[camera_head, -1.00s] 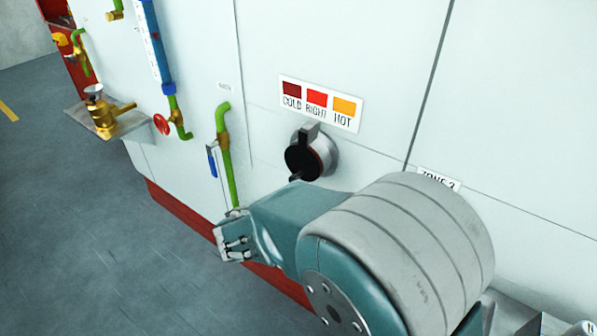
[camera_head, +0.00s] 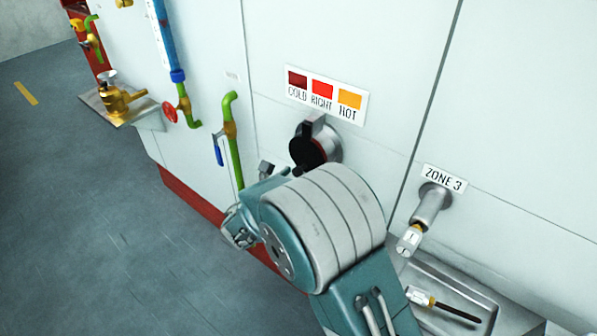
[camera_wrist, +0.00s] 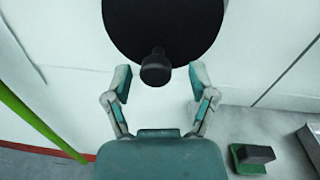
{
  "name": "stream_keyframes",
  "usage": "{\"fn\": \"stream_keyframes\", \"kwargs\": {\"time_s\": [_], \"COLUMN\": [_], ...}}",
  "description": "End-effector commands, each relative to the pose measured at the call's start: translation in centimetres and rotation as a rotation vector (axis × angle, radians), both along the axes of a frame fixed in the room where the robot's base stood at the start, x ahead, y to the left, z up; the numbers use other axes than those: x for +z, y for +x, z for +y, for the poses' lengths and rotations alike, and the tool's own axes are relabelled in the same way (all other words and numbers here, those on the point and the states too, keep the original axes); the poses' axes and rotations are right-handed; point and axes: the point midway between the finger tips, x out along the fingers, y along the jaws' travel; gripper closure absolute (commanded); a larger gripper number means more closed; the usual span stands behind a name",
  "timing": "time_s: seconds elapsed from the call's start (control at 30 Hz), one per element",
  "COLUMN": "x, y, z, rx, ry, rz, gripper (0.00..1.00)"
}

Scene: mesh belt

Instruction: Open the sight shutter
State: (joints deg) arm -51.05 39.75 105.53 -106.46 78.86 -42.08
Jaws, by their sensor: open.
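The sight shutter is a round black disc (camera_head: 307,149) on a grey metal ring, mounted on the white wall under the COLD, RIGHT, HOT label (camera_head: 325,92). In the wrist view the black disc (camera_wrist: 165,22) fills the top middle, and its small black knob (camera_wrist: 155,68) hangs at the lower edge. My gripper (camera_wrist: 158,85) is open, with one finger on each side below the knob. The knob appears between the fingertips; I cannot tell whether they touch it. In the head view my arm hides most of the gripper, just below the shutter.
A green pipe (camera_head: 234,150) with a blue lever stands left of the shutter. A brass fitting (camera_head: 118,100) sits on a shelf farther left. At right, a metal tube (camera_head: 430,205) sticks out under the ZONE 3 label, above a metal tray (camera_head: 470,293).

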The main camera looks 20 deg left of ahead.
Motion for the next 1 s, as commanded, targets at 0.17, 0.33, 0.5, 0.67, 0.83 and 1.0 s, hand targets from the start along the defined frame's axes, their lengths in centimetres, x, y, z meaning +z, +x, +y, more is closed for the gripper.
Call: {"fn": "stream_keyframes", "kwargs": {"time_s": [0.17,0.33,0.5,0.67,0.83,1.0], "x": [-0.07,-0.02,0.05,0.04,0.02,0.01], "y": [1.21,1.29,1.29,1.30,1.32,1.45], "z": [-0.24,-0.32,-0.50,-0.51,-0.46,-0.16], "rx": [-0.001,0.000,0.000,-0.001,-0.002,-0.002], "ry": [-0.001,0.000,0.002,0.002,0.004,0.029], "rz": [-0.001,-0.001,-0.001,-0.001,-0.002,-0.012], "gripper": [0.27,0.27,0.62,1.00,1.00,1.00]}}
